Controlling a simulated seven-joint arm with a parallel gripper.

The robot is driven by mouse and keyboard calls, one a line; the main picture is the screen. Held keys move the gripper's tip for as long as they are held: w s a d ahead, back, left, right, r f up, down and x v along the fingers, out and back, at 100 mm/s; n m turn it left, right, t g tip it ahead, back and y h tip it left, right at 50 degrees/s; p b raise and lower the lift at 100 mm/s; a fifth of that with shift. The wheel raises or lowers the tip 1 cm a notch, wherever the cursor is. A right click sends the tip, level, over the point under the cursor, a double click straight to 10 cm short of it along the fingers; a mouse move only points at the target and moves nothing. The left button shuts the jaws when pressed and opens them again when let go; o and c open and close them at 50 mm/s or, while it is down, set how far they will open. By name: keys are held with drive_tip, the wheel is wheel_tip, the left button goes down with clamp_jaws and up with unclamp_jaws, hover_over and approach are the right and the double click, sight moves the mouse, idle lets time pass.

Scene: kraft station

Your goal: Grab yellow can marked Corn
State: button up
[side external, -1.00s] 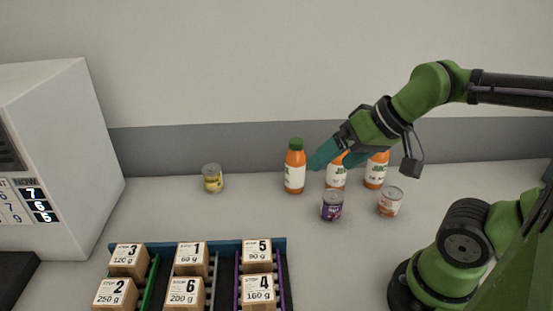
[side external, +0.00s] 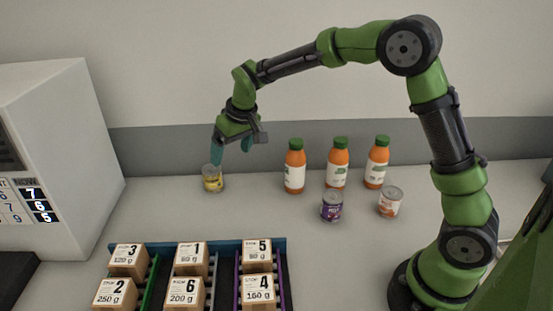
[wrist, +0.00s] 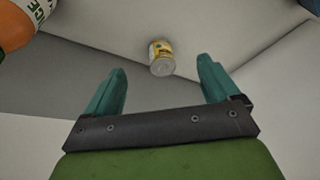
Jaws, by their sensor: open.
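The yellow can (side external: 212,181) stands upright at the back left of the table, between the white cabinet and the juice bottles. It also shows in the wrist view (wrist: 161,56), ahead of and between my two fingers; its label is too small to read. My gripper (side external: 231,150) is open and empty, with teal fingers pointing down just above the can and slightly to its right. In the side view one fingertip overlaps the can's top edge; I cannot tell whether they touch. The wrist view shows the fingers (wrist: 163,88) apart with nothing between them.
Several orange juice bottles (side external: 295,168) stand right of the can. A purple can (side external: 332,206) and an orange-and-white can (side external: 390,202) stand in front of them. Numbered boxes sit in a blue-edged rack (side external: 220,247) at the front. A white cabinet (side external: 75,150) is at left.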

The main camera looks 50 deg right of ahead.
approach(213, 171)
drive_tip(key=shift+n+t, duration=0.3)
drive_tip(key=shift+n, duration=0.1)
drive_tip(key=x, duration=0.7)
drive_tip(key=shift+s+f, duration=0.1)
drive_tip(key=shift+f, duration=0.3)
drive_tip(key=shift+d+x, duration=0.15)
drive_tip(key=shift+x, duration=1.3)
drive_tip(key=shift+d+x, duration=0.15)
drive_tip(key=shift+x, duration=1.3)
drive_tip(key=c, duration=1.1)
drive_tip(key=shift+r, duration=0.1)
drive_tip(key=shift+c, duration=0.3)
drive_tip(key=shift+r, duration=0.1)
